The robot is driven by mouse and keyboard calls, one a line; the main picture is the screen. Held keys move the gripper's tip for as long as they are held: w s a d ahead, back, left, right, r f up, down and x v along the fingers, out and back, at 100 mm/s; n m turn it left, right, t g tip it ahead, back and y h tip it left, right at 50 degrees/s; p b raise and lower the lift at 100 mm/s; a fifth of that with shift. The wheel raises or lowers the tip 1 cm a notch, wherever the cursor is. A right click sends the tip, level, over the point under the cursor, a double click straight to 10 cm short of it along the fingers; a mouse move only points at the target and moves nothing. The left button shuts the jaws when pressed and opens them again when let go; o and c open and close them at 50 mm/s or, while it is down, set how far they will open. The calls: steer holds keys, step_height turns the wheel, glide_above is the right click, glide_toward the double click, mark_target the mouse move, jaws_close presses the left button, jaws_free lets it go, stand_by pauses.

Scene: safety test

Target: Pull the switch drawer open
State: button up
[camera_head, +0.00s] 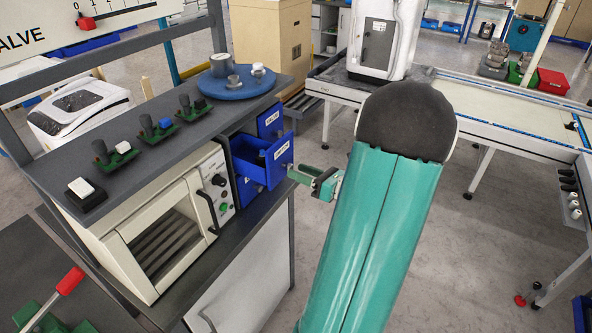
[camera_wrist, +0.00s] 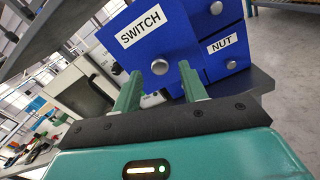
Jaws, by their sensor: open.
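The blue switch drawer (camera_head: 278,165) stands partly pulled out of its cabinet in the head view, with its inside visible from above. In the wrist view its front (camera_wrist: 150,25) carries a white SWITCH label and a round grey knob (camera_wrist: 160,67). My gripper (camera_head: 291,173) is just in front of the drawer's front. It also shows in the wrist view (camera_wrist: 160,75), with its two green fingers apart and the knob appearing between their tips. Neither finger visibly touches the knob. Small items inside the drawer are too small to tell.
A NUT drawer (camera_wrist: 226,52) sits beside the switch drawer in the wrist view. A white oven (camera_head: 160,235) stands left of the drawers under a dark shelf (camera_head: 150,165) bearing several switches and a blue round plate (camera_head: 240,90).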

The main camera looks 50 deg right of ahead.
steer(key=s+d, duration=0.1)
steer(key=s, duration=1)
steer(key=shift+s, duration=0.15)
steer(key=w+a+r+n+g+y, duration=0.1)
steer(key=w+a+n+g+y, duration=0.1)
steer(key=w+a+n+g, duration=0.35)
steer(key=w+a+r+n+g+y, duration=0.1)
steer(key=w+a+n+g+y, duration=0.15)
steer(key=a+n, duration=0.6)
steer(key=w+a+r+n+g+y, duration=0.1)
steer(key=w+a+n+g+y, duration=0.2)
steer(key=a, duration=0.8)
steer(key=s+a+r+n+h, duration=0.1)
steer(key=a+r+n+h, duration=0.2)
steer(key=a+n, duration=0.4)
steer(key=s+a+r+n+g+h, duration=0.1)
steer(key=a+r+n+h, duration=0.2)
steer(key=n, duration=1.1)
steer(key=a+h, duration=0.3)
steer(key=a, duration=0.2)
steer(key=shift+s+r+n, duration=0.15)
steer(key=shift+r+n, duration=0.15)
steer(key=shift+r, duration=0.1)
